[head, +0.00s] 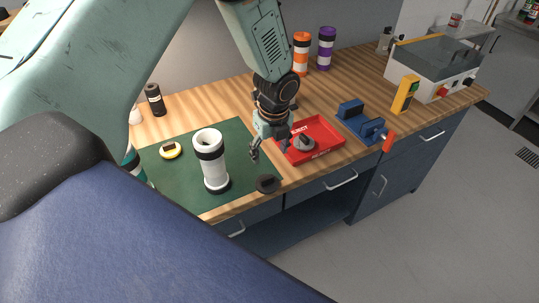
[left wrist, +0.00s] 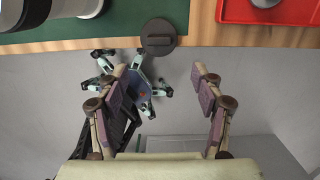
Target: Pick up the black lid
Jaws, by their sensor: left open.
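The black lid (head: 267,184) is a round dark disc with a raised bar grip. It lies at the front right corner of the green mat, close to the bench's front edge. It also shows in the left wrist view (left wrist: 159,40), at the top centre, beyond the fingertips. My left gripper (head: 270,148) is open and empty, above and behind the lid in the head view. Its two fingers (left wrist: 163,75) stand wide apart in the left wrist view, with the lid roughly in line with the gap. My right gripper is not seen.
A white tube with black bands (head: 211,165) stands upright on the green mat (head: 183,193), left of the lid. A red tray (head: 328,134) holding a grey-black part (head: 304,142) lies to the right.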

